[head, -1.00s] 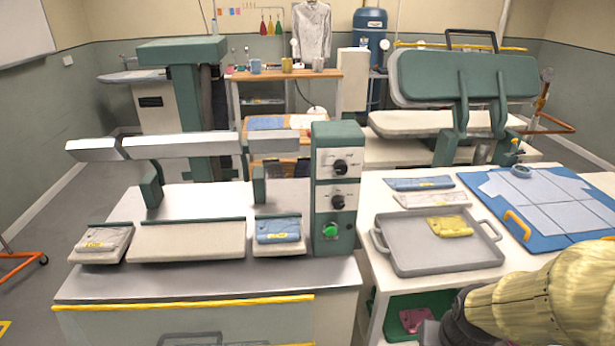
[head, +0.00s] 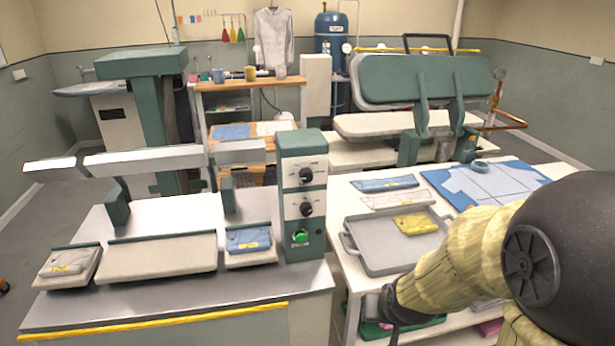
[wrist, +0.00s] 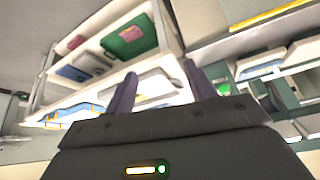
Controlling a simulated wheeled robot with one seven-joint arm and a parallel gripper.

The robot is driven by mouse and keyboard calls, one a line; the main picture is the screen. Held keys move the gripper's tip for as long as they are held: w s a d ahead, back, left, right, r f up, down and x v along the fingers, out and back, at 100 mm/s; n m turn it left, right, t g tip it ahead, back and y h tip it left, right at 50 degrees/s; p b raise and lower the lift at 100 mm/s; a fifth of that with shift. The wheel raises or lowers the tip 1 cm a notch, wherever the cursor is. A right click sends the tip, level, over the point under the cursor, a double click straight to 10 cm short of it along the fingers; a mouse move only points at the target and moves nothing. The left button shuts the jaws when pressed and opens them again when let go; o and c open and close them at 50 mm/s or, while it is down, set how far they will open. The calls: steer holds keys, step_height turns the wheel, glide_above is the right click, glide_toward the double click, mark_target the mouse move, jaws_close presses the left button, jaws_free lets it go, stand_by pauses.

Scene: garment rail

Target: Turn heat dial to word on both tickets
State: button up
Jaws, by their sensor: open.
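The green and white control box (head: 303,195) stands at the right end of the press. It carries an upper black dial (head: 306,175), a lower black dial (head: 306,209) and a green button (head: 301,237). The dial words are too small to read. A grey folded garment (head: 67,261) and a blue folded garment (head: 248,240) lie on the end pads, each with a yellow ticket; their writing is unreadable. My gripper (wrist: 159,70) is open and empty in the wrist view, its two dark fingers apart. It is low, right of the press and away from the dials.
The white side table (head: 345,190) holds a grey tray (head: 365,262) with a yellow folded item, plus a blue mat (head: 520,178). A green bin (wrist: 130,38) with a pink item is on the shelf below. Raised press arms (head: 145,160) hang over the pads.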

mark_target(307, 179)
steer(key=w+a+r+t+y+p, duration=0.3)
steer(key=w+a+r+t+p, duration=0.4)
steer(key=w+a+r+t, duration=0.5)
steer(key=shift+w+a+r+p, duration=0.4)
steer(key=shift+w+a+r, duration=0.1)
steer(key=shift+a, duration=0.5)
steer(key=w+a+p, duration=0.1)
steer(key=w+p, duration=0.1)
steer(key=w, duration=0.3)
steer(key=w+a+p, duration=0.1)
steer(key=w+p, duration=0.2)
steer(key=w, duration=0.2)
steer(key=w+a+p, duration=0.1)
steer(key=w+p, duration=0.2)
steer(key=w, duration=0.2)
steer(key=shift+w+a+r, duration=0.15)
steer(key=shift+w+a, duration=0.05)
steer(key=shift+w, duration=0.05)
steer(key=shift+w+a+p, duration=0.15)
steer(key=shift+w+p, duration=0.15)
steer(key=shift+w, duration=0.4)
steer(key=shift+c, duration=0.2)
steer(key=shift+f, duration=0.2)
steer(key=c, duration=0.9)
